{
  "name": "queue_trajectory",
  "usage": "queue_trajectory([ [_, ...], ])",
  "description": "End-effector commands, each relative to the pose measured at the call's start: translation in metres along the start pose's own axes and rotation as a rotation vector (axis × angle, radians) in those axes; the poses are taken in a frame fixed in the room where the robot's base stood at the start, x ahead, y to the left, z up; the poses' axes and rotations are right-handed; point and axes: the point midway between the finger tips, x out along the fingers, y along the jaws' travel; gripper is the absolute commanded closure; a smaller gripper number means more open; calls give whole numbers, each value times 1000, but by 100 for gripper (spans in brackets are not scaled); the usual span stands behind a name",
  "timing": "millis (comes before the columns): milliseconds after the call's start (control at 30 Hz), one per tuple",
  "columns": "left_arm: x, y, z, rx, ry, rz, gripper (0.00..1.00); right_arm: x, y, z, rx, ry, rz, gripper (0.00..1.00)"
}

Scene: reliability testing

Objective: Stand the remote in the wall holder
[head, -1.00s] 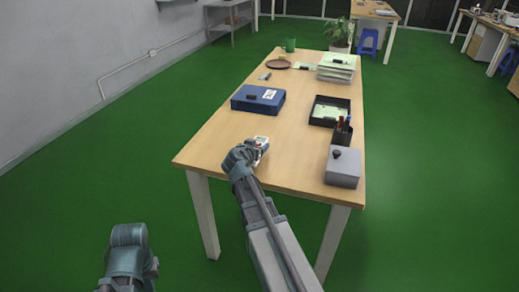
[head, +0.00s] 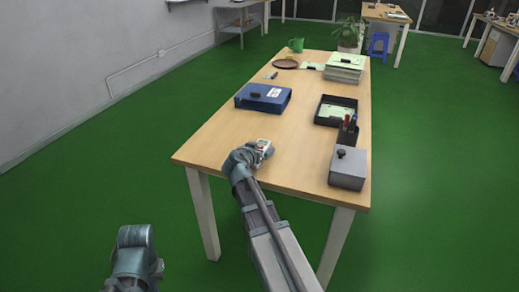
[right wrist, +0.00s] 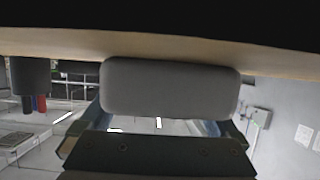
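The remote (head: 264,146) shows in the head view as a small pale piece with a red spot, at the tip of my right gripper (head: 258,151), over the near left part of the table. In the right wrist view a grey, rounded block, which I take to be the remote (right wrist: 170,88), fills the space between the two fingers, which flank it closely. Whether it touches the tabletop is not clear. My left arm's wrist (head: 135,240) is at the lower left, off the table, its fingers hidden. I cannot make out the wall holder in either view.
The wooden table (head: 215,150) carries a blue box file (head: 262,97), a black tray (head: 335,110), a pen cup (head: 347,135), a grey box (head: 347,168) and a paper stack (head: 345,67). A wall (head: 90,60) stands at left, with green floor between.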

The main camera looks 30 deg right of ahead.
Motion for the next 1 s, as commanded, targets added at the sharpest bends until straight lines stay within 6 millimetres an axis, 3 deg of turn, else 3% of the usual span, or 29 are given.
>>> queue_trajectory([
  [367,-4,0,0,0,0,0,100,-8,1,-1,-1,0,-1,3],
  [800,-45,-4,3,0,0,0,100,-98,6,-8,-2,0,-3,3],
  [1000,-55,-5,3,0,0,0,100,-126,5,-7,-2,0,-2,3],
])
